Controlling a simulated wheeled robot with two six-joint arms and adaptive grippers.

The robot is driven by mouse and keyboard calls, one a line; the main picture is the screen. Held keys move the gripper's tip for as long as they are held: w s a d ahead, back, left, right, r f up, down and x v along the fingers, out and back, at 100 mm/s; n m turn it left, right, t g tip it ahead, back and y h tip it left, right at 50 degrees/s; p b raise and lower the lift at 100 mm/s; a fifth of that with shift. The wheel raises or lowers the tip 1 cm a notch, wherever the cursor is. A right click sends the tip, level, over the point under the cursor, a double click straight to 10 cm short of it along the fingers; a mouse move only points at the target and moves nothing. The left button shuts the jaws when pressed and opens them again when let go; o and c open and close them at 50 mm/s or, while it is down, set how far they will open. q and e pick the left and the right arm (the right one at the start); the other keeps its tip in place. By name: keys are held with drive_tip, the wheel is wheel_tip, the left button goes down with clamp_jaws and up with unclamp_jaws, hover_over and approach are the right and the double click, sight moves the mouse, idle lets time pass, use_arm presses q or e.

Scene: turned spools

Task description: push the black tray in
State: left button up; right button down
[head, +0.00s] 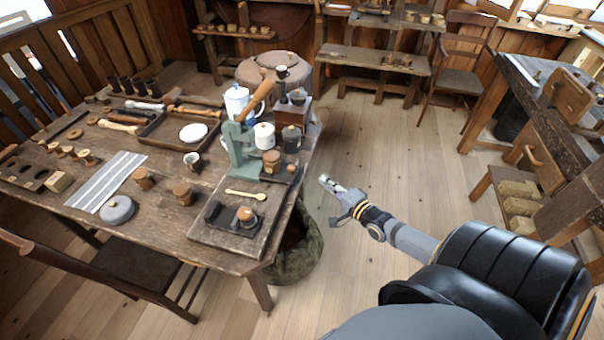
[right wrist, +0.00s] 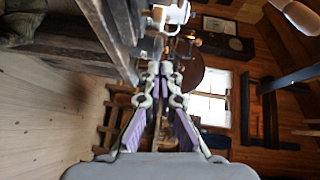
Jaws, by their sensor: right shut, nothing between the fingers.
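A small black tray (head: 220,219) lies on a wooden board at the near right corner of the table in the head view, with a round wooden piece (head: 246,214) in it. My right gripper (head: 326,181) is shut and empty, over the floor to the right of the table and apart from both. The right wrist view shows its closed fingers (right wrist: 160,72) with nothing between them. My left gripper is not in view.
The table (head: 155,240) carries a white pot (head: 237,103), a wooden spoon (head: 245,193), lidded wooden jars and a striped cloth (head: 108,180). A dark sack or bin (head: 300,255) stands beside the table's right edge.

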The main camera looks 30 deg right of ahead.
sight(277, 166)
drive_tip(key=w+a+f+b, duration=0.1)
drive_tip(key=w+a+b, duration=0.2)
drive_tip(key=w+b, duration=0.3)
drive_tip(key=w, duration=0.3)
drive_tip(key=shift+w+f, duration=0.15)
drive_tip(key=shift+f, duration=0.15)
drive_tip(key=shift+a+b, duration=0.1)
drive_tip(key=shift+b, duration=0.2)
drive_tip(key=w+a+b, duration=0.1)
drive_tip(key=b, duration=0.1)
drive_tip(key=w+a+b, duration=0.2)
drive_tip(key=shift+w+f+b, duration=0.25)
drive_tip(key=shift+f+b, duration=0.1)
drive_tip(key=shift+w+a+r+b, duration=0.15)
drive_tip(key=shift+w+a+b, duration=0.35)
drive_tip(key=shift+w+a, duration=0.65)
drive_tip(key=shift+w+a+r, duration=0.1)
drive_tip(key=shift+w, duration=0.25)
drive_tip(key=shift+r, duration=0.25)
